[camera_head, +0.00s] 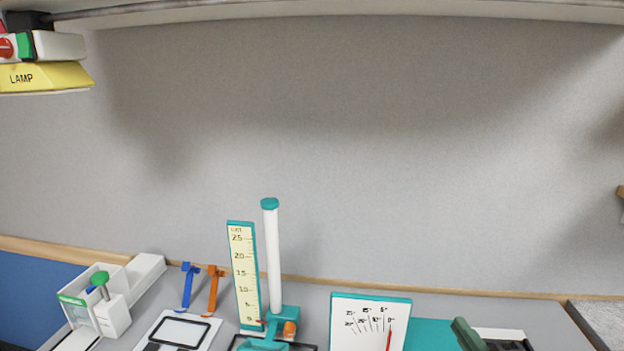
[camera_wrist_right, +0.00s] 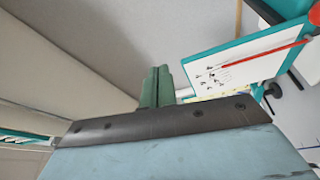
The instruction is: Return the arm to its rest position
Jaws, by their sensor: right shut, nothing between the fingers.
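My right gripper (camera_head: 462,327) is low in the head view, right of the white dial board (camera_head: 360,315) with its teal frame and red pointer. In the right wrist view, its green fingers (camera_wrist_right: 157,86) are pressed together with nothing between them. The dial board also shows in the right wrist view (camera_wrist_right: 245,62), to the right of the fingers. The two look apart in the head view. My left gripper is in neither view.
A teal stand with a white column (camera_head: 272,255) and a yellow scale (camera_head: 243,275) stands left of the dial board. Blue (camera_head: 187,287) and orange (camera_head: 213,290) tools lie further left, near a white box (camera_head: 112,315). A yellow lamp box (camera_head: 45,77) is upper left. A shelf (camera_head: 330,9) runs overhead.

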